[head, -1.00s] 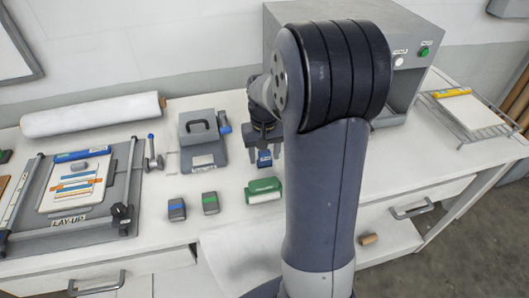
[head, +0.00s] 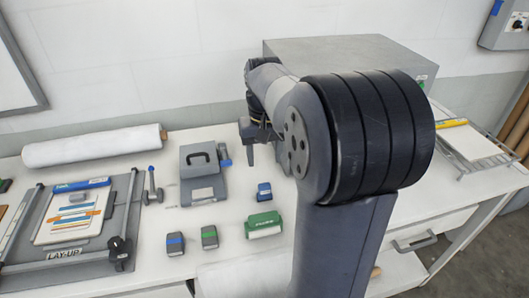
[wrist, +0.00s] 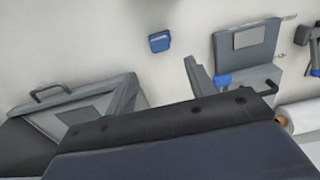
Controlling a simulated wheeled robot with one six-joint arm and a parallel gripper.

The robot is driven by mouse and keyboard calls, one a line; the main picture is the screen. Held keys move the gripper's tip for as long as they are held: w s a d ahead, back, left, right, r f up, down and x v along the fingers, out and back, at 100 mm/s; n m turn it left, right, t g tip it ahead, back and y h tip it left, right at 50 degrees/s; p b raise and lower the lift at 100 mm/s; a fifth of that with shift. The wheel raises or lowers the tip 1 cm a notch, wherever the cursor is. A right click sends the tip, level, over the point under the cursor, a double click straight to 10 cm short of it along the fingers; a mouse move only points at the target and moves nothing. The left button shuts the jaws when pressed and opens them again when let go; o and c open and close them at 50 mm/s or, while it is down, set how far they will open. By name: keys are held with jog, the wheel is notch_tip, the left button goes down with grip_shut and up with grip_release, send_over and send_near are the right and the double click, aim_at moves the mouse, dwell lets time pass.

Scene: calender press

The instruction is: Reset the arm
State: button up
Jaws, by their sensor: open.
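My arm fills the right middle of the head view, its elbow in front of the grey press box. My gripper (head: 266,156) is open and empty, above the white bench and behind a small blue block (head: 264,191) in the picture. The gripper is partly hidden by my arm. The blue block lies alone on the bench, apart from the jaws; it also shows in the wrist view (wrist: 159,42). In the wrist view, my own dark gripper body covers the bottom.
The grey press box (head: 345,50) stands behind my arm. A grey plate with a handle (head: 204,175), a green block (head: 264,226), two small dark blocks (head: 192,240), a white roll (head: 95,146) and the lay-up board (head: 125,225) are on the left. A wire rack (head: 490,160) is at right.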

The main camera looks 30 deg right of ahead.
aim_at(265, 184)
jog(key=shift+r, duration=0.3)
notch_tip(265, 184, down, 12)
jog(key=shift+f, duration=0.1)
jog(key=shift+r, duration=1.7)
